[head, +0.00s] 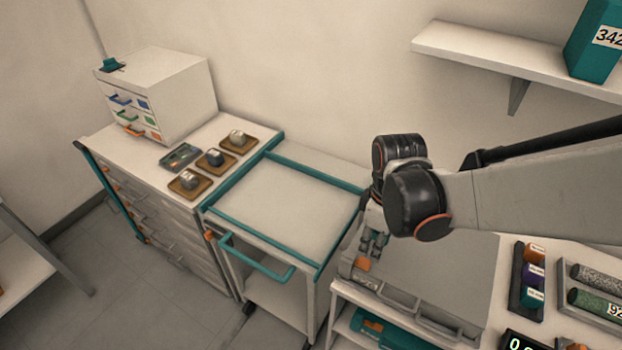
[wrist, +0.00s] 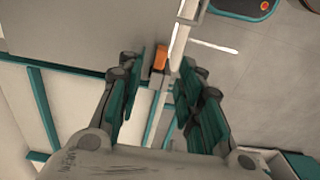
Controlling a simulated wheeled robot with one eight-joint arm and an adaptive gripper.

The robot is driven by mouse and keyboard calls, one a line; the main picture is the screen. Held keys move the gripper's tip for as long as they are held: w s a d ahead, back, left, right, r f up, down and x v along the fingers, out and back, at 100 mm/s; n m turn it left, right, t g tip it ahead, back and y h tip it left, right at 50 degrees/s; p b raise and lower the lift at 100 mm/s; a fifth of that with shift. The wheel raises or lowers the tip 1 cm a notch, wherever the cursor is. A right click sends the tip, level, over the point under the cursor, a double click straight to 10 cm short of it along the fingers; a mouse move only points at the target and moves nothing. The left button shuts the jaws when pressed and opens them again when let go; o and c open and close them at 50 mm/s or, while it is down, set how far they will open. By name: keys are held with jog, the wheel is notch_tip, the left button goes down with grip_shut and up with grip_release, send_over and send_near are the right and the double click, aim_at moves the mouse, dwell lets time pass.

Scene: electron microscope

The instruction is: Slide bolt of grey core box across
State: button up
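The grey core box (head: 445,268) is a flat, closed case on the bench at the lower right of the head view. Its grey lid (wrist: 75,30) fills the upper left of the wrist view. The orange bolt (head: 362,265) is on the box's front side near its left corner. In the wrist view the bolt (wrist: 160,58) shows between and beyond my fingertips. My gripper (head: 374,246) points down over this corner. The wrist view shows its teal fingers (wrist: 160,75) apart with nothing held. Contact with the bolt cannot be told.
A cart with teal rails (head: 285,205) stands left of the box. Beyond it a drawer cabinet (head: 150,185) carries several small samples and a white drawer unit (head: 165,90). Racks with vials (head: 525,275) and core cylinders (head: 595,275) lie right of the box. A wall shelf (head: 500,60) is above.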

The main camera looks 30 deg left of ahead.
aim_at(368, 262)
jog(key=f+b, duration=0.2)
jog(key=f, duration=0.1)
jog(key=f+b, duration=0.2)
jog(key=f, duration=0.2)
jog(key=shift+s+a+f, duration=0.15)
jog(key=shift+s+f, duration=0.05)
